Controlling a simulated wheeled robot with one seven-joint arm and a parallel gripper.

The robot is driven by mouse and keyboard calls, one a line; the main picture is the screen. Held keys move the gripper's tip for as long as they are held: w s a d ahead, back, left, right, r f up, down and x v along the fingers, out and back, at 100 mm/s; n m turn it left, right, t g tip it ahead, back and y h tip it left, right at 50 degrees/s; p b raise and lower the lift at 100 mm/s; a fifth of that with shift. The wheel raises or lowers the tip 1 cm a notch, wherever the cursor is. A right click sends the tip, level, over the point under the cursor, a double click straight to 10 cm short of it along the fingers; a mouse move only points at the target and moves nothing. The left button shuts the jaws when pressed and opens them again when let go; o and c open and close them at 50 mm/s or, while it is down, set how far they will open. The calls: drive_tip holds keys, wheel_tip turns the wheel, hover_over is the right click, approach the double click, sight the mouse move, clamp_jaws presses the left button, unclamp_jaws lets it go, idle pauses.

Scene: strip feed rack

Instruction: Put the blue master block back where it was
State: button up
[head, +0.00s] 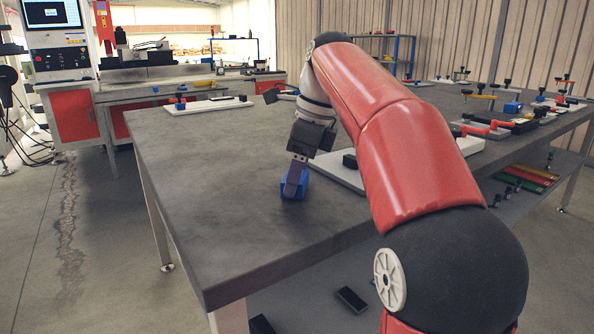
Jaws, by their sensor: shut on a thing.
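A blue block (286,190) is between the fingers of my gripper (296,188), over the left part of the grey table (220,215). My gripper points down and is shut on this block, and a finger covers part of its near face. I cannot tell whether the block touches the tabletop or hangs just above it. A second blue block (512,107) lies farther back on the right part of the table. I cannot tell from this view which one is the master block.
A white plate (338,172) with a black block (349,160) lies right of my gripper, partly behind my arm. Another white plate (207,106) lies at the far left edge. Red-handled clamps (482,128) crowd the right. The table's front left is clear.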

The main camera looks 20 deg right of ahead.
drive_tip(key=shift+f, duration=0.1)
drive_tip(key=o, duration=1.7)
